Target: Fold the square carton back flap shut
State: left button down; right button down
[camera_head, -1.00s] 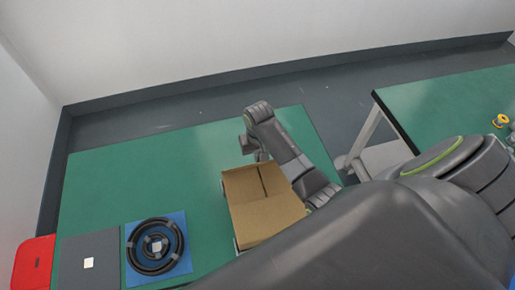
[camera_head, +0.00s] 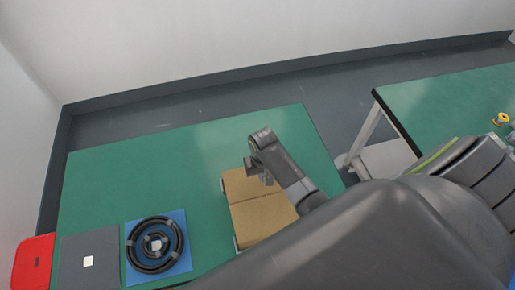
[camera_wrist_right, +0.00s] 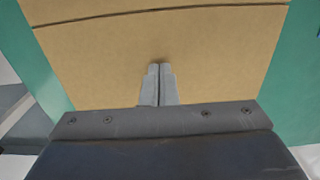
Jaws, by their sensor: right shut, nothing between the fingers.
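The brown square carton (camera_head: 262,217) sits on the green table near its right front. Its top shows two flap panels lying nearly flat, with a seam between them. The back flap (camera_head: 238,186) looks folded down over the top. My right gripper (camera_head: 264,178) is over the back part of the carton, its fingers shut and empty. In the right wrist view the shut fingertips (camera_wrist_right: 160,68) point at the carton's cardboard top (camera_wrist_right: 95,62), close to it; I cannot tell whether they touch. My left gripper is not in view.
A black cable coil (camera_head: 155,245) lies on a blue mat at the front left. Beside it are a grey panel (camera_head: 90,250) and a red box (camera_head: 34,262). The back left of the table is clear. Another green table (camera_head: 450,105) stands at the right.

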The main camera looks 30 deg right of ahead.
notch_tip(320, 180, up, 10)
dwell(0.7)
jog(key=shift+f, duration=0.1)
dwell(0.3)
